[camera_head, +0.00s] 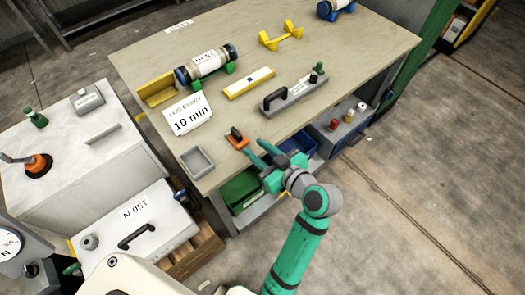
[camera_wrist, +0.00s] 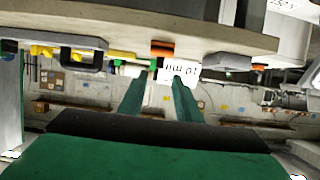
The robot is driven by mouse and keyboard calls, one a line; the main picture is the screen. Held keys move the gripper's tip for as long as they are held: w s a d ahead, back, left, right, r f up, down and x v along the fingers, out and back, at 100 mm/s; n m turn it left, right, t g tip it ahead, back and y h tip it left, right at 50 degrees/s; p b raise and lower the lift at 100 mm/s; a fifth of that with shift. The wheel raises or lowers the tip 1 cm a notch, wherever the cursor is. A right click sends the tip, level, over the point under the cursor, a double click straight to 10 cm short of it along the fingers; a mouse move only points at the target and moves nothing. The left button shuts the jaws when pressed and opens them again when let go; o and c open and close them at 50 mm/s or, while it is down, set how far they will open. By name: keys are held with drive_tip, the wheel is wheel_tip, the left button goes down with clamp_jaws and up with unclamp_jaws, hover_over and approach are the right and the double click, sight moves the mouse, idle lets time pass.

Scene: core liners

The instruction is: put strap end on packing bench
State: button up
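The packing bench (camera_head: 225,137) has a pale wooden top. A small orange piece with a dark upper part (camera_head: 237,138) sits on it near the front edge; it may be the strap end, but I cannot be sure. My gripper (camera_head: 252,148) is at the bench's front edge, just right of this piece. Its two green fingers are apart with nothing seen between them. In the wrist view, which is upside down, the fingers (camera_wrist: 160,80) also stand apart, and the orange piece (camera_wrist: 162,48) shows beyond them.
A grey open tray (camera_head: 197,162) and a "10 min" card (camera_head: 188,114) stand left of the orange piece. A grey block with a black handle (camera_head: 290,95) lies to the right. Green (camera_head: 241,187) and blue bins (camera_head: 297,143) are below the top. A white-topped cabinet (camera_head: 75,150) stands left.

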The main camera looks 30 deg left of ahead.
drive_tip(key=s+d+f+m+t+h, duration=0.3)
drive_tip(key=s+d+f+m+h, duration=0.15)
drive_tip(key=d+f, duration=0.25)
drive_tip(key=s+d+f+m+t+h, duration=0.3)
drive_tip(key=d+f+m+h, duration=0.1)
drive_tip(key=d+f+m, duration=0.25)
drive_tip(key=s+d+r+m+t+h, duration=0.1)
drive_tip(key=s+d+r+t+h, duration=0.1)
drive_tip(key=s, duration=0.6)
drive_tip(key=s+d+r+m+t+h, duration=0.1)
drive_tip(key=s+d+r+t+h, duration=0.1)
drive_tip(key=s+d+r, duration=0.3)
drive_tip(key=s+d, duration=0.1)
drive_tip(key=s, duration=0.3)
drive_tip(key=shift+a, duration=0.1)
